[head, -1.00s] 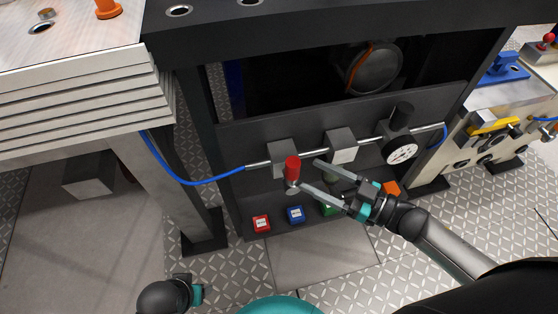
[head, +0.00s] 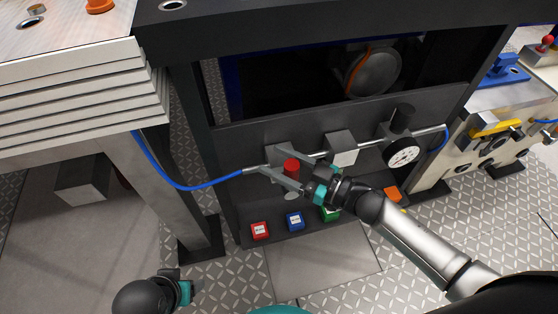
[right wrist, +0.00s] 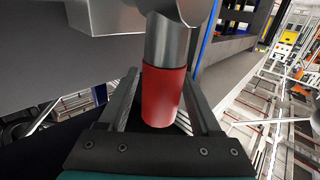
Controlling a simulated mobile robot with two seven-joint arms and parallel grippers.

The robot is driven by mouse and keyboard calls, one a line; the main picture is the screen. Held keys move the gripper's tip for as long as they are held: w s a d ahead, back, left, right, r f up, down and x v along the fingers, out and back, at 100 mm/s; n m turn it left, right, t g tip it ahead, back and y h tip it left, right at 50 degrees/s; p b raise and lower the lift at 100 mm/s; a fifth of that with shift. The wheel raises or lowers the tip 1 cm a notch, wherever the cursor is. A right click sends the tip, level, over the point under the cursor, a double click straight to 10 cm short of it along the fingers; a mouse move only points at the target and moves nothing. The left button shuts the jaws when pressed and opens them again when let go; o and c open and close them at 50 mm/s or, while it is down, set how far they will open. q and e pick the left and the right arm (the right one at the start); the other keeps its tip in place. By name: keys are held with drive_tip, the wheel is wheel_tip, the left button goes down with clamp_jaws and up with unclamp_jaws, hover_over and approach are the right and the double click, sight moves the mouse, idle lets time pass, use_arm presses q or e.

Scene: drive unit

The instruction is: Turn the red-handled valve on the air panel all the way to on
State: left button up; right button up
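The red-handled valve shows its red grip (head: 291,167) on the front of the dark air panel (head: 235,138), below the left grey block on the pipe. In the right wrist view the red grip (right wrist: 162,97) sits between my fingers, on a grey metal stem (right wrist: 165,40). My right gripper (head: 271,158) is open, with one finger on each side of the grip. A narrow gap seems to show beside the grip; contact is hard to judge. My left gripper (head: 184,291) is low at the left, away from the panel, its fingers not visible.
A pressure gauge (head: 402,153) and grey blocks sit along the pipe to the right. A blue hose (head: 190,187) runs left. Red (head: 260,231), blue (head: 294,221), green and orange blocks lie below. A layered metal bench (head: 90,95) stands at the left.

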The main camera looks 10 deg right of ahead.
clamp_jaws()
idle(0.3)
idle(0.9)
